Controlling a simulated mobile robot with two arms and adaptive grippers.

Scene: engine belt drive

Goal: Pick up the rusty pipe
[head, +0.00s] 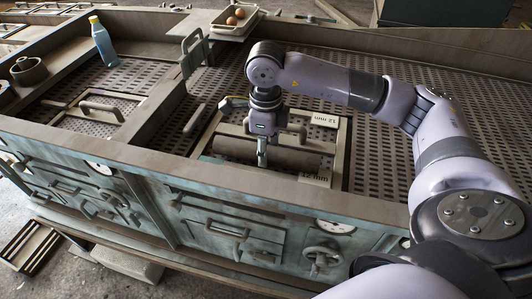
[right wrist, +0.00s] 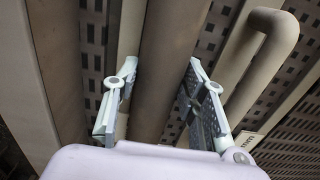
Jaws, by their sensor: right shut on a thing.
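The rusty pipe (head: 296,160) is a brown cylinder lying crosswise over the framed panel in the middle of the bench top. My right gripper (head: 262,156) points down at the middle of the pipe. In the right wrist view the pipe (right wrist: 168,60) runs between the two fingers of the right gripper (right wrist: 160,78), which is shut on it. I cannot tell whether the pipe is clear of the surface under it. My left gripper is not in view.
Panels marked "12 mm" (head: 316,181) and handles surround the pipe. A curved handle (right wrist: 268,50) is close by in the right wrist view. A blue bottle (head: 102,42) and a brown pot (head: 29,71) stand at left. A tray (head: 232,29) with round brown items is at the back.

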